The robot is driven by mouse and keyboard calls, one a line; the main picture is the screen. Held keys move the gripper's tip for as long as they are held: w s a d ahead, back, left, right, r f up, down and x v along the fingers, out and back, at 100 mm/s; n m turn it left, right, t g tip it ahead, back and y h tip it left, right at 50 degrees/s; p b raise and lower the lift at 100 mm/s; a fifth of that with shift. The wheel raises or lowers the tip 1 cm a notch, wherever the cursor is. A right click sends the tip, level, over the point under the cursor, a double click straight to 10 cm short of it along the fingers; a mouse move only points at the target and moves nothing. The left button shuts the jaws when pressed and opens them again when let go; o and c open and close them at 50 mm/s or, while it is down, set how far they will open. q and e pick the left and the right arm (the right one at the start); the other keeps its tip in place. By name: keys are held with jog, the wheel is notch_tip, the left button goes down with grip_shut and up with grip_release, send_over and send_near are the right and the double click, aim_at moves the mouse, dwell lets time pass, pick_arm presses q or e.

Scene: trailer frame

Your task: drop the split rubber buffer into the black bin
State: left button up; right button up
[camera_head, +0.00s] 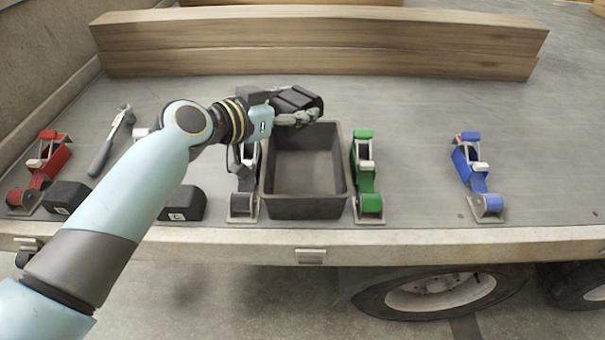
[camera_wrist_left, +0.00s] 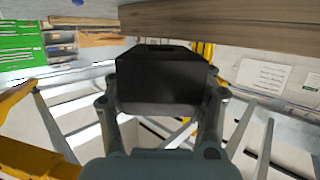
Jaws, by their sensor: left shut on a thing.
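My left gripper (camera_head: 297,116) is shut on a black rubber buffer (camera_head: 299,99) and holds it up near the back edge of the black bin (camera_head: 305,207). In the left wrist view the buffer (camera_wrist_left: 158,82) is a dark block between the two fingers, with a darker slot on its top; I cannot make out a split clearly. The bin is an open rectangular box on the grey trailer deck, and the part of its inside that shows is empty. My right gripper is not in view.
Two more black buffers, one at far left (camera_head: 66,197) and one nearer (camera_head: 183,204), lie at the deck's front. Red (camera_head: 40,172), grey (camera_head: 243,200), green (camera_head: 366,175) and blue (camera_head: 473,170) devices stand along it. A wrench (camera_head: 108,146) lies left. Timber beams (camera_head: 320,45) lie behind.

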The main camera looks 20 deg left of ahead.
pick_arm(q)
notch_tip(320, 180, down, 5)
jog(key=b, duration=0.3)
jog(key=shift+r, duration=0.1)
jog(key=o, duration=1.5)
jog(key=v, duration=1.2)
jog(key=shift+r, duration=0.1)
